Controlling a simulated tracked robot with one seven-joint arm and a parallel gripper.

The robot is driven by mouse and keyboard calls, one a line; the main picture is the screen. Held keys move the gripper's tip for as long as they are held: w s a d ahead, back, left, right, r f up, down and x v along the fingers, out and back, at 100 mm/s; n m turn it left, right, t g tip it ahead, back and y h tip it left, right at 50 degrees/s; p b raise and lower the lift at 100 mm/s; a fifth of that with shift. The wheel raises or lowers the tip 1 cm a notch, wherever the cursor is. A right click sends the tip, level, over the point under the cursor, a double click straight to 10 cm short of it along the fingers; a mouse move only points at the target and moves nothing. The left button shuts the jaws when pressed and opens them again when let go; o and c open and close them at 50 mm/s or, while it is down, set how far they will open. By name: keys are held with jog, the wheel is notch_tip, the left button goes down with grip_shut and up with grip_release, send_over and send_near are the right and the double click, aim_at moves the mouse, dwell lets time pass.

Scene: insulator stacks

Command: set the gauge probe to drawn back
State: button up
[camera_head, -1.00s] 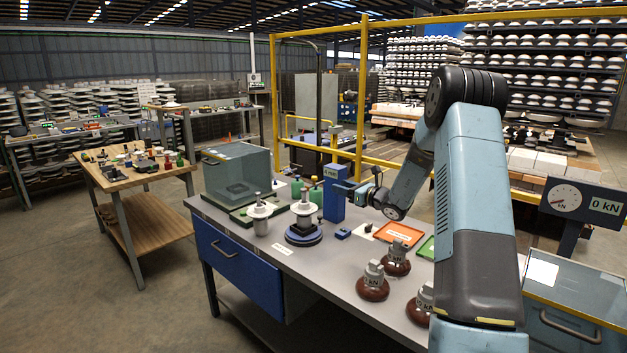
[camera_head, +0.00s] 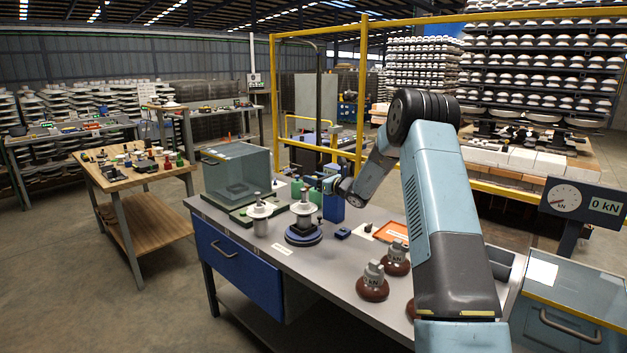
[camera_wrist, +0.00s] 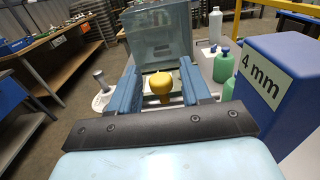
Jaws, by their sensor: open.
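The gauge is a blue post (camera_head: 333,206) on the bench, and its "4 mm" label shows on the post in the wrist view (camera_wrist: 268,85). A yellow knob (camera_wrist: 158,86), which looks like the gauge probe's handle, shows in the wrist view between my fingers. My gripper (camera_wrist: 158,74) is open, with a blue finger on each side of the knob and a visible gap to each. In the head view my gripper (camera_head: 329,184) is at the upper part of the post and hides the knob. The probe's tip is hidden.
A white insulator on a round blue stand (camera_head: 303,224) and a clear-walled box (camera_head: 238,172) stand left of the gauge. Green bottles (camera_wrist: 222,66) are close behind it. Brown insulators (camera_head: 373,284) stand at the bench's front. An orange tray (camera_head: 396,231) lies right.

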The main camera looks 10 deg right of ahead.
jog(key=shift+c, duration=0.2)
grip_shut()
dwell(0.4)
jog(key=shift+w, duration=0.1)
